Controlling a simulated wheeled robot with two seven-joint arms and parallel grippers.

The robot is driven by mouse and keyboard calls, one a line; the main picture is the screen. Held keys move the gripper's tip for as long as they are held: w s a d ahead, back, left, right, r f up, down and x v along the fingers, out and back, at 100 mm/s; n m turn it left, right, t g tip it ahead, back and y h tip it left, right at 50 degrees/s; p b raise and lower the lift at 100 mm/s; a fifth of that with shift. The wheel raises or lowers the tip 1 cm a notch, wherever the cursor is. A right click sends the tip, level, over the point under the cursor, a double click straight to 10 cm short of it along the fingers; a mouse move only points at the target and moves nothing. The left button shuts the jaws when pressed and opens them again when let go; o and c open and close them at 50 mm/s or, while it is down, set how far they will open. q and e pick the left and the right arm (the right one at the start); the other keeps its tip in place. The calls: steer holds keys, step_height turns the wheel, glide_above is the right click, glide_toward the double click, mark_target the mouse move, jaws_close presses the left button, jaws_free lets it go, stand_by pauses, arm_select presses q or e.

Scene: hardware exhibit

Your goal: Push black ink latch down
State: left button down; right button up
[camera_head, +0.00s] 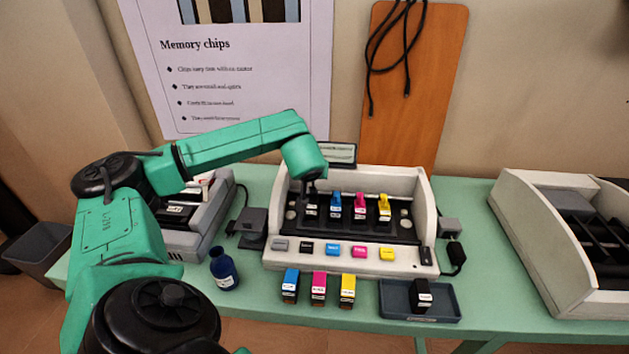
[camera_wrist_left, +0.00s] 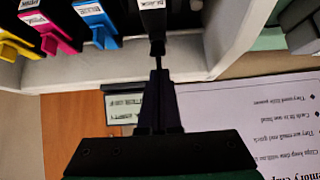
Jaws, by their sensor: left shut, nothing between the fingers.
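The printer unit (camera_head: 348,256) is a white open housing with a row of ink cartridges in its dark bay. The black ink cartridge (camera_head: 311,211) is leftmost in the row, and its white-labelled top shows in the left wrist view (camera_wrist_left: 152,5). Its small black latch (camera_wrist_left: 157,48) points toward my left gripper (camera_wrist_left: 159,72). My left gripper is shut and empty, with its tips at or very close to the latch; I cannot tell whether they touch. In the head view my left forearm partly hides the gripper and latch. My right gripper is not in view.
Cyan (camera_head: 335,206), magenta (camera_head: 360,207) and yellow (camera_head: 384,208) cartridges with raised latches sit beside the black one. Spare cartridges stand in front, with a black one (camera_head: 423,296) on a dark tray (camera_head: 447,309). A blue bottle (camera_head: 223,268) stands left. A display sign (camera_wrist_left: 125,107) stands behind the housing.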

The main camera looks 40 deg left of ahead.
mark_target(313, 185)
arm_select(q)
steer(key=shift+s+d+f+b, duration=0.6)
steer(key=shift+s+f+b, duration=0.15)
steer(key=shift+b, duration=0.3)
steer(key=shift+r+p, duration=0.3)
steer(key=shift+s+d+r, duration=0.35)
steer(key=shift+s+d, duration=0.05)
steer(key=shift+s, duration=0.15)
